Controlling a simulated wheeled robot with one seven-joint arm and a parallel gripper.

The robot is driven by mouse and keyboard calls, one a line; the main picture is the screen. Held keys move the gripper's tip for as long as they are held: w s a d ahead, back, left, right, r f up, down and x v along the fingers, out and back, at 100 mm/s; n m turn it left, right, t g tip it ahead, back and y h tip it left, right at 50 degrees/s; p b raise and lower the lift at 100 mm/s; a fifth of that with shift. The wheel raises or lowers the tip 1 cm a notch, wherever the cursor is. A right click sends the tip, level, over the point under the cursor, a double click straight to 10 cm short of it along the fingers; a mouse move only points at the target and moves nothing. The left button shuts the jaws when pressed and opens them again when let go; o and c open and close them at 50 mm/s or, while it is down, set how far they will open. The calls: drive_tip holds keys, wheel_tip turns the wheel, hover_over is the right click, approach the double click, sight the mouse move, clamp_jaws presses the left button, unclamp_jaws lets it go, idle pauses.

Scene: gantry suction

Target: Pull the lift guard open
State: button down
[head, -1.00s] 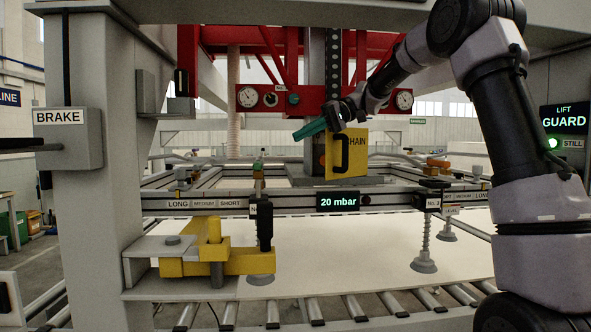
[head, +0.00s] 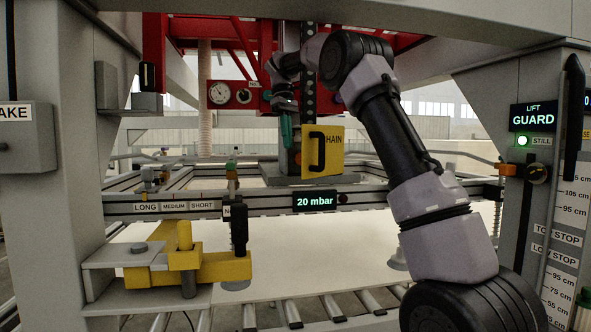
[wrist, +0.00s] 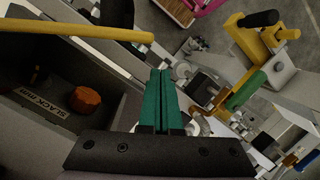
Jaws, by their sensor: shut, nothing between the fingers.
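The lift guard is a yellow panel (head: 335,153) with a black handle (head: 317,152) and a partly hidden chain label, below the red frame in the head view. In the wrist view a yellow edge (wrist: 80,29), probably the guard's, crosses the top left. A dark space lies between it and a grey surface marked SLACK mm (wrist: 45,103) with an orange knob (wrist: 85,100). My gripper (head: 287,146) points down just left of the panel, apart from the handle. Its teal fingers (wrist: 161,72) are shut together and empty. How far open the guard stands is unclear.
The LIFT GUARD display (head: 533,117) at the right has a green light marked STILL. A grey rail with a 20 mbar display (head: 315,201) runs in front. A yellow clamp (head: 185,262) sits at lower left, and a grey post (head: 50,240) stands at far left.

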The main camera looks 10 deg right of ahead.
drive_tip(key=d+f+h, duration=0.1)
drive_tip(key=d+f, duration=0.2)
drive_tip(key=f, duration=0.6)
drive_tip(key=shift+s+m, duration=0.3)
drive_tip(key=shift+d, duration=0.1)
